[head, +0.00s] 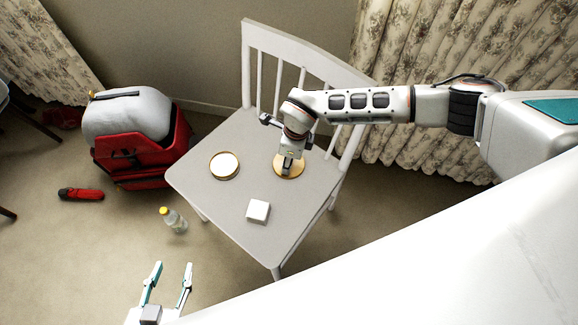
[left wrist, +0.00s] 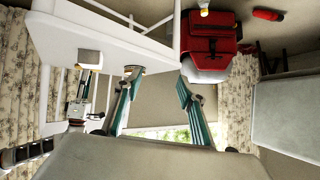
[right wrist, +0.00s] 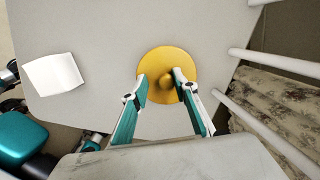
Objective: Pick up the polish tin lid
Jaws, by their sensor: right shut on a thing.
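The polish tin lid (head: 289,167) is a round gold disc with a knob, lying at or just above the white chair seat. In the right wrist view the lid (right wrist: 153,64) shows with its knob between the fingers. My right gripper (head: 288,161) points down over the lid and is shut on its knob. The gripper also shows in the right wrist view (right wrist: 162,76). A round gold-rimmed tin (head: 224,165) with a pale top sits on the seat left of the lid. My left gripper (head: 173,266) is open and empty, low in front of the chair.
A white block (head: 258,211) sits near the front of the chair seat (head: 215,195). The chair's slatted back stands behind the lid.

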